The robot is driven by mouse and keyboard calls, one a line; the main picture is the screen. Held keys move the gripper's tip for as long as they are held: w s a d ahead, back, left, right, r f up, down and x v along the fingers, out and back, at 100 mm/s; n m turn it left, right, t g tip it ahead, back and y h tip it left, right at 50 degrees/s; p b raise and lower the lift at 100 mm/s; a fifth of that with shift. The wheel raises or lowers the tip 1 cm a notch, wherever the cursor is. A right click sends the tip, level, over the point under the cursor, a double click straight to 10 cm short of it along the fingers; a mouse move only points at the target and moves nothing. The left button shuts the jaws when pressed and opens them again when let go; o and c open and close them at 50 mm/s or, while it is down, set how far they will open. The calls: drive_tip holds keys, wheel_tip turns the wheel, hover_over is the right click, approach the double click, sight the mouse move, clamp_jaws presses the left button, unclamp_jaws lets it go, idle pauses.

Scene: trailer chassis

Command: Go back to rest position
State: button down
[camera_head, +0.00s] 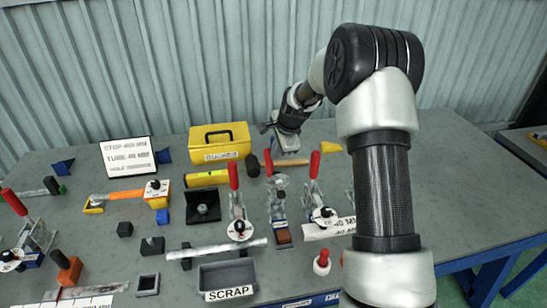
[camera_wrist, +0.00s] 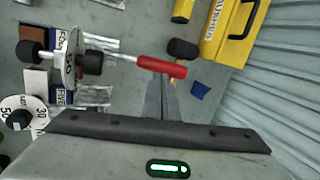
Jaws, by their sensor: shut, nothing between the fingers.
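My gripper (camera_head: 284,143) hangs above the back middle of the workbench (camera_head: 450,200), with the arm reaching over from the right. In the wrist view its two fingers (camera_wrist: 160,88) lie together, with nothing visible between them. The fingertips appear close to the red handle (camera_wrist: 165,67) of a toggle clamp in that view; I cannot tell whether they touch. In the head view the gripper is apart from the clamps' upright red handles (camera_head: 234,175).
A yellow toolbox (camera_head: 220,143) stands behind left of the gripper, near the corrugated wall. A black mallet head (camera_head: 252,166) lies below it. Several clamps, blocks and a grey SCRAP tray (camera_head: 227,274) crowd the front. The bench's right side is clear.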

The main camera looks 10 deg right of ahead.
drive_tip(key=s+r+n, duration=0.2)
drive_tip(key=s+r, duration=0.4)
drive_tip(key=r, duration=0.3)
drive_tip(key=s+r+n, duration=0.2)
drive_tip(key=s+r, duration=0.4)
drive_tip(key=r, duration=0.3)
drive_tip(key=s+r+n+p, duration=0.1)
drive_tip(key=s+n, duration=0.3)
drive_tip(key=s, duration=0.5)
drive_tip(key=s+a+r+n+h, duration=0.1)
drive_tip(key=s+r+n, duration=0.2)
drive_tip(key=s, duration=0.7)
drive_tip(key=s+r+n+p, duration=0.1)
drive_tip(key=s+n, duration=0.4)
drive_tip(key=s, duration=0.5)
drive_tip(key=shift+s+a+r+h+p, duration=0.15)
drive_tip(key=shift+a+r+h+p, duration=0.15)
drive_tip(key=shift+a+r, duration=0.15)
